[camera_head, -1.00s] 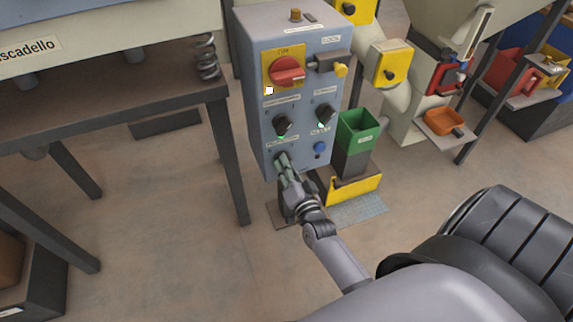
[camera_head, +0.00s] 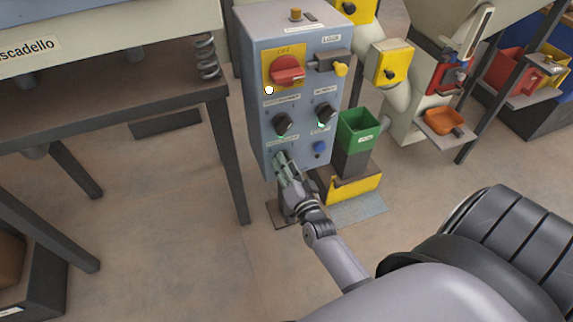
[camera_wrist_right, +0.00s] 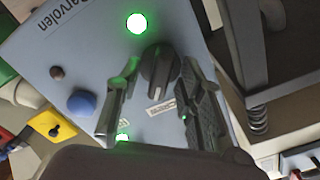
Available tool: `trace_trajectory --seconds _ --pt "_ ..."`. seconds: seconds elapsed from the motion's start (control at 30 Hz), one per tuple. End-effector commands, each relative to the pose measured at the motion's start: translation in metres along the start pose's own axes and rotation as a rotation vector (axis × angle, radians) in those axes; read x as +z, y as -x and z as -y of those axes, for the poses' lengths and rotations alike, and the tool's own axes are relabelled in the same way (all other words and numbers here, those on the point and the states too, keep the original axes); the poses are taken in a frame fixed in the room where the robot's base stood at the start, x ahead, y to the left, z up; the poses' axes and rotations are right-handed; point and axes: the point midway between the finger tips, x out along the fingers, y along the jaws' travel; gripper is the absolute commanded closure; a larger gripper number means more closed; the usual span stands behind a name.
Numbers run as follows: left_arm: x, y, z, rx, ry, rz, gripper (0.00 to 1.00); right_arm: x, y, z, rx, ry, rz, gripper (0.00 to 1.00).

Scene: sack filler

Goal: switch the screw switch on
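A blue-grey control box (camera_head: 252,70) carries several controls. Its lower-left black knob (camera_wrist_right: 158,70) shows in the right wrist view, between the fingers of my right gripper (camera_wrist_right: 158,78). The fingers stand one on each side of it, with narrow gaps that look open; firm contact is not visible. A bright green lamp (camera_wrist_right: 138,22) is lit beside this knob. In the head view my right gripper (camera_head: 285,160) hides the knob. My left gripper is not in view.
Above are two black knobs (camera_head: 282,124) (camera_head: 326,113) with green lamps and a red rotary switch (camera_head: 288,70). A blue button (camera_head: 319,149) is to the right. A green bin (camera_head: 358,132) stands beside the box, and a table leg (camera_head: 229,160) is close on the left.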

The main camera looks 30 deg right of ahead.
Motion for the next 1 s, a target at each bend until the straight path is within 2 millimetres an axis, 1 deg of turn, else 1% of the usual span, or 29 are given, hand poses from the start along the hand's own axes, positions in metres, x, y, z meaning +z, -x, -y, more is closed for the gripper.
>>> trace_trajectory --seconds 0.07,0.17,0.4,0.5,0.6,0.7,0.8,1.0 --pt "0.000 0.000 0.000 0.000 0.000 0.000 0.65 0.001 0.005 -0.001 0.001 0.000 0.002 0.65" --pt "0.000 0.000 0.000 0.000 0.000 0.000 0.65 0.001 0.018 -0.001 0.002 0.000 0.003 0.65" --pt "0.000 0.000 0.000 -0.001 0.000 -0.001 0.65 0.001 0.070 -0.001 0.003 0.000 0.004 0.65" --pt "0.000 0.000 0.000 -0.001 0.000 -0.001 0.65 0.001 0.089 -0.001 0.002 0.000 0.003 0.65" --pt "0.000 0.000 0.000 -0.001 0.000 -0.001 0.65 0.001 0.104 0.000 0.001 0.000 0.002 0.65" --pt "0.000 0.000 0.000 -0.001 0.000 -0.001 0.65 0.000 0.114 0.000 0.000 0.000 0.001 0.65" --pt "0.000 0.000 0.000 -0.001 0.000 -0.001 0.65 0.000 0.118 0.000 -0.001 0.000 0.000 0.65" --pt "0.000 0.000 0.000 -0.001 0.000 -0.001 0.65 0.000 0.119 0.000 -0.001 0.000 -0.001 0.65"
